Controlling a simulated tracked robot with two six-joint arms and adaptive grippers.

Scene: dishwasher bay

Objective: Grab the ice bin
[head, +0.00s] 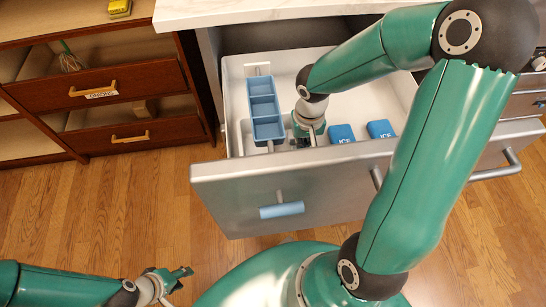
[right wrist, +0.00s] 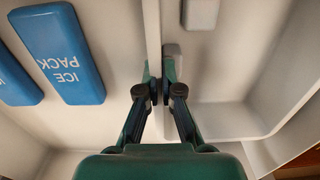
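A white bin (head: 402,92) fills the open drawer and holds two blue ice packs (head: 341,133); one is large in the right wrist view (right wrist: 60,52). I cannot tell for certain that it is the ice bin. A thin white wall (right wrist: 151,30) runs between the packs and a pale empty compartment. My right gripper (right wrist: 158,92) is down inside the drawer, left of the packs in the head view. Its fingertips are close together on either side of that wall and seem to pinch it. My left gripper (head: 186,280) is low at the left, empty, away from the drawer.
A blue three-section tray (head: 264,107) stands in the drawer, left of my right gripper. A white counter (head: 230,10) overhangs behind. Wooden drawers (head: 100,88) stand left. Wooden floor is clear in front.

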